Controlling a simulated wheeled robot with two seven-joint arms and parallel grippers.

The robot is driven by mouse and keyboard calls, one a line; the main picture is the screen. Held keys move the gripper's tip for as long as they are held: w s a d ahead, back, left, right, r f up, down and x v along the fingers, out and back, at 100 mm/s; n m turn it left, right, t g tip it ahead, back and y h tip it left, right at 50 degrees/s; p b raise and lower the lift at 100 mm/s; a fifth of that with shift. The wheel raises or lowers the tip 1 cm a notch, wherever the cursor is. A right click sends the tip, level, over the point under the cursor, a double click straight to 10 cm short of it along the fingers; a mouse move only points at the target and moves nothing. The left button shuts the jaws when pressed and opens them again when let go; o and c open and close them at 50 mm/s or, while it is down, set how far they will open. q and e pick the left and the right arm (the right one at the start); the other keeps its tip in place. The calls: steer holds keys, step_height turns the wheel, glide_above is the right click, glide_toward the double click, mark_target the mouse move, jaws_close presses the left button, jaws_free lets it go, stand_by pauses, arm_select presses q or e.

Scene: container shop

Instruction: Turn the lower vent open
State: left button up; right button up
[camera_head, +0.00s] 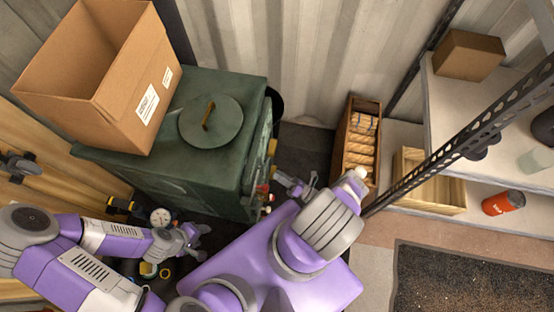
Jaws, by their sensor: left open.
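The dark green metal stove (228,90) stands left of the middle, with a round lid (210,121) and a brass handle on top. Its front faces right and is seen very obliquely. Small brass and red fittings (263,188) stick out along that front. I cannot tell which of them, if any, is the lower vent. My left gripper (197,240) is open and low beside the stove's near side, apart from the front fittings. My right gripper (297,187) is just right of the stove's front, small and partly hidden by my arm; its jaws are unclear.
An open cardboard box (112,85) sits on the stove. A round gauge (160,217) is near my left gripper. A wooden crate of wrapped logs (358,145) stands right of the stove. A shelf rack (480,190) and dark mat (470,285) are at right.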

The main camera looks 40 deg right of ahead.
steer(key=r+v, duration=0.3)
steer(key=v, duration=1.2)
steer(key=shift+s+f, duration=0.2)
steer(key=shift+s, duration=0.2)
steer(key=shift+w, duration=0.1)
